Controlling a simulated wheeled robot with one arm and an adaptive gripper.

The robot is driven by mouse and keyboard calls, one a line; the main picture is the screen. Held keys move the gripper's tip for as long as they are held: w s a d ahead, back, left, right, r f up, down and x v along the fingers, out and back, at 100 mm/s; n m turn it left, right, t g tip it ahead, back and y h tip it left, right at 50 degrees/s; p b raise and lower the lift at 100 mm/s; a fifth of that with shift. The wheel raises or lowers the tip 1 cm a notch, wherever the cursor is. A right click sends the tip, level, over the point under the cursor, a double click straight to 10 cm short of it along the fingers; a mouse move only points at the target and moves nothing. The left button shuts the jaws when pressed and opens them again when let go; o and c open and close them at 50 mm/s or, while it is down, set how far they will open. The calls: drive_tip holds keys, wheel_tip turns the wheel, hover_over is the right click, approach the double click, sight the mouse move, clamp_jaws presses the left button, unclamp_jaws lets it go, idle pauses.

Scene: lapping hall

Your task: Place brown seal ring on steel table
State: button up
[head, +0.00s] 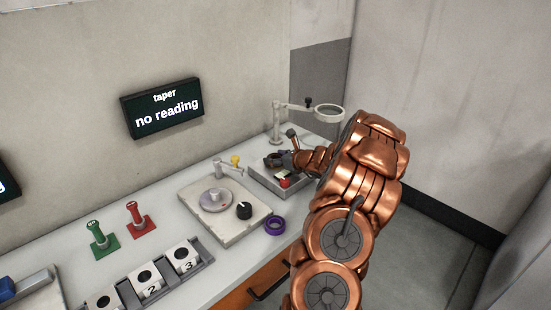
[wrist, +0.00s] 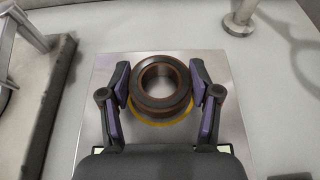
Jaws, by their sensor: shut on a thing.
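The brown seal ring (wrist: 160,104), dark with an orange-brown inner edge, is between the two purple-padded fingers of my gripper (wrist: 160,90) in the wrist view. The fingers are shut on its sides. Below it is a square steel plate (wrist: 112,72), which I take for the steel table, with a yellow circle partly showing around the ring's lower edge. I cannot tell whether the ring touches the plate.
A magnifier on a stand (head: 277,122) rises just behind the block. A purple ring (head: 275,225) lies on the bench in front. A plate with a dial (head: 225,212), green (head: 98,240) and red (head: 140,218) stamps and a numbered rack (head: 168,270) stand left.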

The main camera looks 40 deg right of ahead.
drive_tip(key=o, duration=1.3)
drive_tip(key=shift+s+r, duration=0.2)
drive_tip(key=shift+s, duration=0.05)
drive_tip(key=v, duration=1.1)
drive_tip(key=shift+s+a+r+b, duration=0.15)
drive_tip(key=shift+s+b, duration=0.05)
drive_tip(key=shift+b, duration=0.15)
